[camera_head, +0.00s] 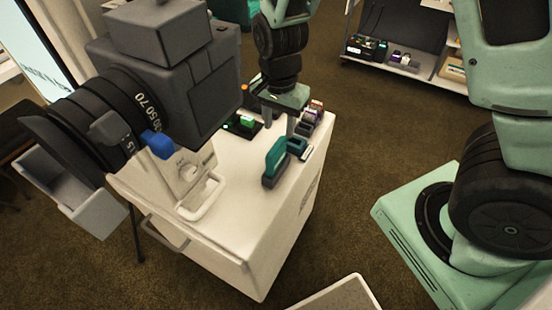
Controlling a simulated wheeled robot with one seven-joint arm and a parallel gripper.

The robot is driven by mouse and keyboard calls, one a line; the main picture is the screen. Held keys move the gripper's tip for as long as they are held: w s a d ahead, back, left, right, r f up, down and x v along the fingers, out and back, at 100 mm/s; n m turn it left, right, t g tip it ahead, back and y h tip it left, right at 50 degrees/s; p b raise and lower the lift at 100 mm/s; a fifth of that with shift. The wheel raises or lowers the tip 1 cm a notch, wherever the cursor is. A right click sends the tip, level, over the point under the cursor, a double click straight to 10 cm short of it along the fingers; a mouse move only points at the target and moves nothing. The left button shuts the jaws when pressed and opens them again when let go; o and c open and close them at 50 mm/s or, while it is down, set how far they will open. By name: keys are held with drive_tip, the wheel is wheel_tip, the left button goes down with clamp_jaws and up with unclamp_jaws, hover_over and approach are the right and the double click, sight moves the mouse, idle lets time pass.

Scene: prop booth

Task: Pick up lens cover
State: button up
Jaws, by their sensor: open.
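I cannot tell for sure which thing is the lens cover. A teal block-like item (275,163) stands near the right edge of the white cart top (240,185), with a smaller dark teal piece (298,145) beside it. My gripper (279,126) points down over the cart, just behind the teal item. It is open, and I see nothing held between its fingers. A large grey camera (165,75) with a ribbed black lens (95,105) fills the upper left and hides part of the cart top.
Small items, one bright green (246,122) and one purplish (312,112), lie around my gripper on the cart. A grey open box-shaped part (75,195) sits below the lens. A shelf (400,62) with goods stands at the back right. Brown carpet (345,190) is free right of the cart.

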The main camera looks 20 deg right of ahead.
sight(276, 146)
drive_tip(key=f, duration=0.9)
drive_tip(key=shift+w+a+p, duration=0.2)
drive_tip(key=shift+w+p, duration=0.1)
drive_tip(key=shift+p, duration=0.05)
clamp_jaws()
